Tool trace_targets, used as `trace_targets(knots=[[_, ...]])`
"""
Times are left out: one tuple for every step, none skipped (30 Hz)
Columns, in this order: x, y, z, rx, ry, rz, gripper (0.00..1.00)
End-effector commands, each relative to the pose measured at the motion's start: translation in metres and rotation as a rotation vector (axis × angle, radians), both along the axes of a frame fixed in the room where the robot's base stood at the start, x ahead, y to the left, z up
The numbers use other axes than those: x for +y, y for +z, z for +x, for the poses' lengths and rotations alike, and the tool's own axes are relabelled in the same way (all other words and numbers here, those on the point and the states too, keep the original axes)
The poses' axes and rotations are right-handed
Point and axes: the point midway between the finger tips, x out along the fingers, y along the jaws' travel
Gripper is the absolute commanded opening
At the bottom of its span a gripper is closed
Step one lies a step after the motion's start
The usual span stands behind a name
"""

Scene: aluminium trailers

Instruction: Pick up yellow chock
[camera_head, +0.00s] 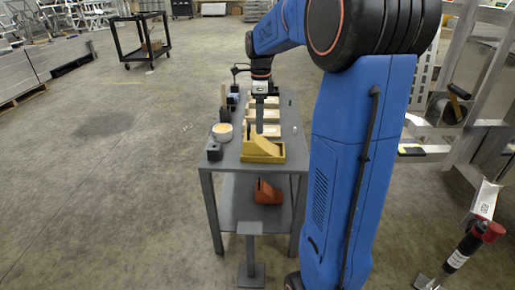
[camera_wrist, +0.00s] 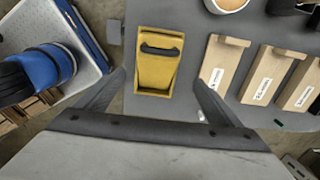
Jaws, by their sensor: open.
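The yellow chock (camera_head: 262,152) sits on the near end of the grey table's top. In the wrist view the yellow chock (camera_wrist: 155,73) shows from above with a black handle across it. My gripper (camera_head: 260,130) points down just behind the chock in the head view. In the wrist view my gripper (camera_wrist: 158,78) is open, with one finger to the left and one to the right of the chock. Both fingers appear apart from it, and nothing is held. How high the fingertips are above the table is hard to tell.
Labelled wooden blocks (camera_wrist: 225,62) lie to the right of the chock in the wrist view. A round white container (camera_head: 222,132) and a small dark box (camera_head: 214,151) stand left of it in the head view. An orange chock (camera_head: 267,192) is on the lower shelf (camera_head: 240,210).

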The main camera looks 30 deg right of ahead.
Motion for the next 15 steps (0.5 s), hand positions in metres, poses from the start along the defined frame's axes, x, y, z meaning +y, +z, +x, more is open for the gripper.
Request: trace_targets(knots=[[0.000,-0.010,-0.001,0.004,0.000,0.001,0.88],[0.000,-0.015,-0.001,0.003,0.000,0.001,0.88],[0.000,-0.021,-0.001,0.003,0.000,0.001,0.88],[0.001,-0.026,-0.001,0.003,0.001,0.001,0.88],[0.000,-0.030,-0.001,0.003,0.001,0.001,0.88],[0.000,-0.034,-0.001,0.002,0.001,0.001,0.88],[0.000,-0.037,-0.001,0.002,0.001,0.000,0.88],[0.000,-0.040,-0.001,0.001,0.001,0.001,0.88],[0.000,-0.043,-0.001,0.001,0.001,0.001,0.88],[0.000,-0.045,-0.001,0.001,0.001,0.001,0.88],[0.000,-0.046,-0.001,0.000,0.001,0.000,0.88],[0.001,-0.047,-0.001,0.001,0.001,0.001,0.88],[0.001,-0.049,-0.001,0.001,0.001,0.001,0.88],[0.001,-0.051,-0.001,0.001,0.001,0.001,0.88],[0.002,-0.054,-0.001,0.002,0.001,0.000,0.88]])
